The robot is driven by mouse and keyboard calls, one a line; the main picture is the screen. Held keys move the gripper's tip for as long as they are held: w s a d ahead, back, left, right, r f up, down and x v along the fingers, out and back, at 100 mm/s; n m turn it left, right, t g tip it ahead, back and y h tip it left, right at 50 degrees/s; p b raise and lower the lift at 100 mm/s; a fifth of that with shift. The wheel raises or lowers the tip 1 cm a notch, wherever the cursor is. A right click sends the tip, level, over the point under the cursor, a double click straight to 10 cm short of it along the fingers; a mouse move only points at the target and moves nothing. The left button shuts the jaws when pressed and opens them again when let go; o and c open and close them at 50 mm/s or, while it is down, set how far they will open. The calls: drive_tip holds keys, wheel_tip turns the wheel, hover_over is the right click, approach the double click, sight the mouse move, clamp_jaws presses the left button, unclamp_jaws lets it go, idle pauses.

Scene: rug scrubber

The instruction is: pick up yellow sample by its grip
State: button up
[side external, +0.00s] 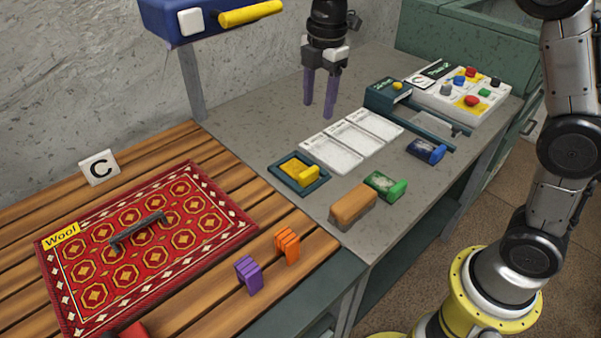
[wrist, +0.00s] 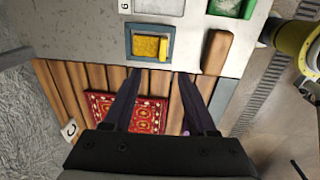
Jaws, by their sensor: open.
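The yellow sample (side external: 293,169) lies in a dark blue square tray on the grey counter, with a raised yellow grip (side external: 309,172) on its right side. In the wrist view the yellow sample (wrist: 145,47) lies just beyond my fingertips, with its grip (wrist: 163,49) at the right edge. My gripper (side external: 319,108) points down with purple fingers apart and nothing between them. In the side view it hangs above the counter, higher in the picture than the sample and clear of it.
White labelled panels (side external: 350,142) lie beside the tray. A brown block (side external: 353,204), a green sample (side external: 385,186) and a blue sample (side external: 427,151) sit nearby. A red rug (side external: 200,215) with a dark handle, and purple (side external: 249,274) and orange (side external: 287,246) pieces, lie on the wooden slats.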

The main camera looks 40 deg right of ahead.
drive_tip(key=g, duration=0.1)
hover_over(312, 169)
wheel_tip(312, 169, down, 12)
drive_tip(key=shift+w+a+f, duration=0.1)
drive_tip(key=shift+f, duration=2.8)
clamp_jaws()
